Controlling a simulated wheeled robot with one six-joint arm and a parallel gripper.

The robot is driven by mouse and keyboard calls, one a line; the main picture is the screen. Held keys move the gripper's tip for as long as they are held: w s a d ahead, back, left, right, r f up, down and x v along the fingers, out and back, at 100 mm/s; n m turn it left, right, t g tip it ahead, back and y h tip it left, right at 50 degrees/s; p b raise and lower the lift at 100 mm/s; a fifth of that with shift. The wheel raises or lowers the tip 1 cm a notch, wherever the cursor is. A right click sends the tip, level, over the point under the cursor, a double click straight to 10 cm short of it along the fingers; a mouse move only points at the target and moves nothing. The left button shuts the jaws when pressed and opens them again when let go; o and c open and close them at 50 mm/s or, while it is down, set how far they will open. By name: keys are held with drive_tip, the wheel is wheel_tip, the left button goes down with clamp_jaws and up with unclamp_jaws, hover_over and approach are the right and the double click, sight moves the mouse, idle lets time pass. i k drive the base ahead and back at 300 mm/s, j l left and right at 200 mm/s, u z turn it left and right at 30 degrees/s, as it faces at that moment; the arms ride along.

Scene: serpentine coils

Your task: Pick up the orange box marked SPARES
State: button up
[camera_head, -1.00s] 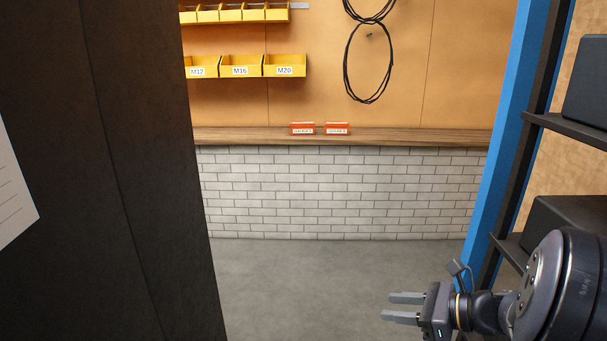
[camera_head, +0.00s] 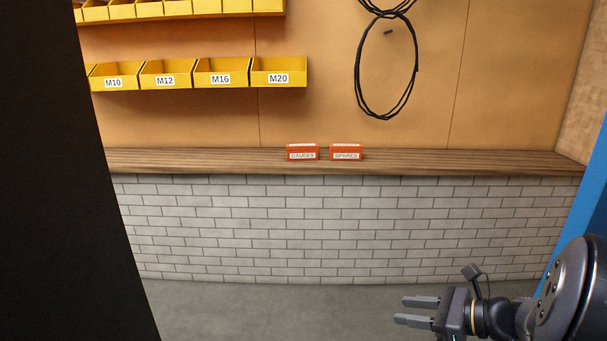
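The orange box marked SPARES (camera_head: 346,152) sits on the wooden ledge (camera_head: 210,160) along the far wall. A like orange box marked GAUGES (camera_head: 302,152) stands just left of it, with a small gap between them. My gripper (camera_head: 416,311) is at the lower right, well short of the ledge and low in the picture. Its two fingers point left and stand apart, with nothing between them.
A dark panel (camera_head: 60,180) fills the left side. A blue post (camera_head: 583,210) stands at the right edge. Yellow bins (camera_head: 222,72) and a black cable loop (camera_head: 387,75) are on the wall above the ledge. The grey floor (camera_head: 270,305) before the white brick wall is clear.

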sight(339, 152)
drive_tip(key=i+z, duration=0.15)
drive_tip(key=i, duration=0.4)
drive_tip(key=i+j+z, duration=0.15)
drive_tip(key=i, duration=0.4)
drive_tip(key=i+j+z, duration=0.1)
drive_tip(key=i, duration=0.45)
drive_tip(key=i+l, duration=0.2)
drive_tip(key=i, duration=0.25)
drive_tip(key=i+l+u, duration=0.1)
drive_tip(key=i, duration=0.35)
drive_tip(key=i+l, duration=0.3)
drive_tip(key=i, duration=0.15)
drive_tip(key=i+l+u, duration=0.8)
drive_tip(key=l+u, duration=0.25)
drive_tip(key=i+l+u, duration=0.2)
drive_tip(key=l+u, duration=0.15)
